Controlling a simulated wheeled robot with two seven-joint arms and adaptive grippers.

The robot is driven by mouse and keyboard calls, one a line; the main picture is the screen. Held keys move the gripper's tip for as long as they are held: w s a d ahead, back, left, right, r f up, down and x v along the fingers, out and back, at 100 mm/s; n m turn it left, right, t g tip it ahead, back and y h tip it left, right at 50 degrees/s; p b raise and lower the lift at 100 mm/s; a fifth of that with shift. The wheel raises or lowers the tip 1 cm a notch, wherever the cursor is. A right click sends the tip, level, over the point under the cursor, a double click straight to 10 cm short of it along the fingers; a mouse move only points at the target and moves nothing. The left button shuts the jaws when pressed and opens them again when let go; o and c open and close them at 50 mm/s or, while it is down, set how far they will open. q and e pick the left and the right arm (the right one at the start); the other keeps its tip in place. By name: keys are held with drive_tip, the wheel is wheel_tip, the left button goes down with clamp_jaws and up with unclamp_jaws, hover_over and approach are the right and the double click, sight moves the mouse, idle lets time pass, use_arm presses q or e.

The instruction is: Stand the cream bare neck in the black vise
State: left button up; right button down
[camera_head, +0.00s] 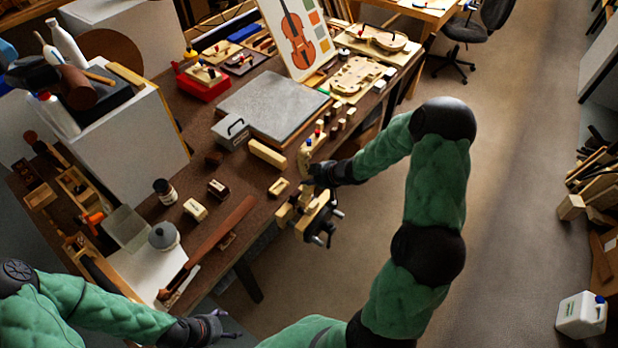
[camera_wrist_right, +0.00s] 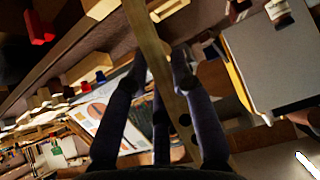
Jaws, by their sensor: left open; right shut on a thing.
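The cream bare neck (camera_wrist_right: 152,42) shows in the right wrist view as a long pale bar running between the fingers of my right gripper (camera_wrist_right: 160,82). The gripper is shut on it. In the head view the right gripper (camera_head: 314,172) is at the bench's front edge, just above the black vise (camera_head: 322,228). The vise has pale wooden parts beside its dark screw and handle. The neck's lower end is hard to make out against the vise, so I cannot tell whether it touches. My left gripper (camera_head: 212,326) is open and empty, low at the front, away from the bench top.
A long brown wooden piece (camera_head: 222,232) lies along the bench's front edge. A grey slab (camera_head: 272,105) and small wooden blocks (camera_head: 267,154) are behind the vise. A violin picture (camera_head: 297,38) stands at the back.

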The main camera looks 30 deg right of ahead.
sight(309, 187)
drive_tip(key=shift+f+b, duration=1.65)
drive_tip(key=shift+f, duration=0.95)
drive_tip(key=c, duration=1)
unclamp_jaws()
drive_tip(key=v, duration=1.2)
drive_tip(key=shift+a, duration=0.1)
